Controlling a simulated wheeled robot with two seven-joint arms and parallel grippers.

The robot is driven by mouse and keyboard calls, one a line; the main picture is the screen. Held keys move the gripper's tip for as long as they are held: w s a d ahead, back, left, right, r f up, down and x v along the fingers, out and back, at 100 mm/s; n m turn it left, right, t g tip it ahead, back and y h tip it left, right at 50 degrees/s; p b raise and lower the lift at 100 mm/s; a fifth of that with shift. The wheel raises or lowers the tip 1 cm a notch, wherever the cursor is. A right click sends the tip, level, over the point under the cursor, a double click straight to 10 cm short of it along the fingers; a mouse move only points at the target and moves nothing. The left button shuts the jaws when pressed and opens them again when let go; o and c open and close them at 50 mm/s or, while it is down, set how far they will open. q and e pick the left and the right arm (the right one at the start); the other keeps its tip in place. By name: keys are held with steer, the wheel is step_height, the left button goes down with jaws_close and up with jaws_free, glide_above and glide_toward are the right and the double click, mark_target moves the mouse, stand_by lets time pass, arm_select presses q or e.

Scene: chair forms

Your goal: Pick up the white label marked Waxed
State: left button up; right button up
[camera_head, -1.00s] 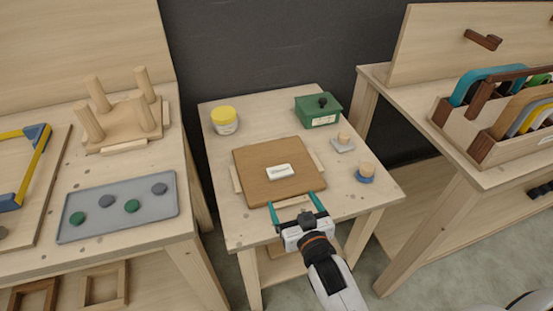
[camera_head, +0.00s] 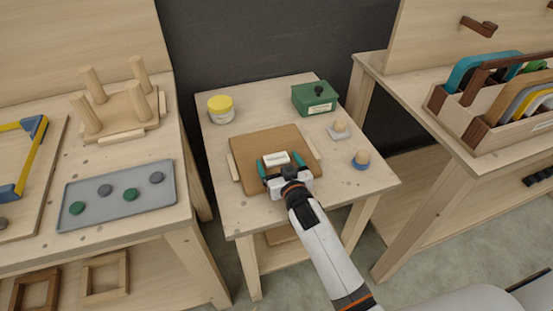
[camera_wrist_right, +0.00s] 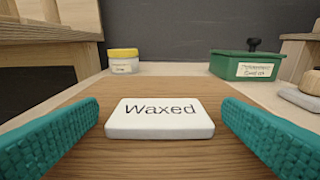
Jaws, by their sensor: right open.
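The white label (camera_head: 276,159) lies flat on the brown wooden board (camera_head: 246,145) on the middle table. In the right wrist view the label (camera_wrist_right: 160,119) reads "Waxed" in dark letters. My right gripper (camera_head: 280,165) is open, with its teal fingers on either side of the label. In the right wrist view a gap shows between the label and each finger of the gripper (camera_wrist_right: 160,130). The label's near edge is clear of the fingers there. My left gripper is not in view.
A yellow-lidded jar (camera_head: 220,109) and a green box (camera_head: 315,98) stand behind the board. A grey tray (camera_head: 120,200) is on the left table.

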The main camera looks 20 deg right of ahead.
steer(key=c, duration=1.1)
